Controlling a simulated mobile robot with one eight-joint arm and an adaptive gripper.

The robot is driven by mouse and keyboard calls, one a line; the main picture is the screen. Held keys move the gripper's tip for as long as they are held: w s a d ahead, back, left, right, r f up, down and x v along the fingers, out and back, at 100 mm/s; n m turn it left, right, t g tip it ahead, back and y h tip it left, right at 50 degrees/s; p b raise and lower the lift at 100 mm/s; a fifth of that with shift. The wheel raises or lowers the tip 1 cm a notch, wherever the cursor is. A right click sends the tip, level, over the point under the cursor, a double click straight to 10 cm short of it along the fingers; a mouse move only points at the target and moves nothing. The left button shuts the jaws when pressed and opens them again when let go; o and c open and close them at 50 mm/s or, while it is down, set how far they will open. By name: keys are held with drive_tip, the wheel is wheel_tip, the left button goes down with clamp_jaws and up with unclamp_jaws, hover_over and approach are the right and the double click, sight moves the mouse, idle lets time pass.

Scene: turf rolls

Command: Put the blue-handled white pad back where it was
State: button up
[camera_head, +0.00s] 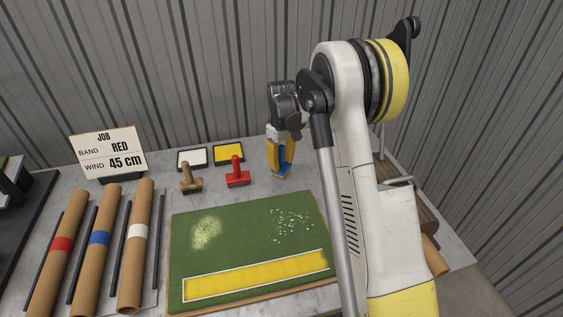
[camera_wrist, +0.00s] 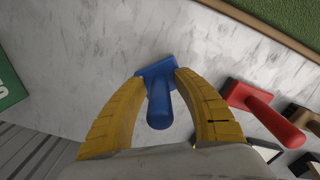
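The blue-handled pad (camera_wrist: 159,106) shows in the wrist view between the two yellow fingers of my gripper (camera_wrist: 162,80). Its blue handle points toward the camera, and its white underside is hidden. The fingertips are close on both sides of it; I cannot tell whether they press on it. In the head view my gripper (camera_head: 280,160) points down at the back of the table, with the blue pad (camera_head: 282,169) low between its fingers. The pad is at or just above the grey tabletop, right of the red-handled pad (camera_head: 237,172); which of the two is unclear.
A brown-handled pad (camera_head: 190,178) stands farther left. White (camera_head: 192,149) and yellow (camera_head: 229,146) trays lie behind. The green turf board (camera_head: 240,262) in front carries a yellow band, a pale patch and white specks. Several rolls (camera_head: 98,243) and a job sign (camera_head: 108,153) are at left.

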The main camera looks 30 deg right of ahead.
sight(282, 146)
wheel_tip(282, 146, up, 12)
drive_tip(key=p, duration=0.4)
drive_tip(key=s+a+r+m+t, duration=0.1)
drive_tip(key=s+a+r+t, duration=0.1)
drive_tip(key=s+a+r, duration=0.3)
drive_tip(key=s+a+r+t, duration=0.1)
drive_tip(key=s+a+r, duration=0.1)
drive_tip(key=s+r, duration=0.5)
drive_tip(key=s+a+f+m+t, duration=0.1)
drive_tip(key=s+a+t, duration=0.1)
drive_tip(key=s, duration=0.6)
drive_tip(key=s+a+f+m+t, duration=0.1)
drive_tip(key=s+a, duration=0.3)
drive_tip(key=s, duration=0.5)
drive_tip(key=shift+s+a+f+m+t, duration=0.15)
drive_tip(key=shift+s+f+m+t, duration=0.2)
drive_tip(key=shift+t, duration=0.25)
drive_tip(key=shift+f+b, duration=0.5)
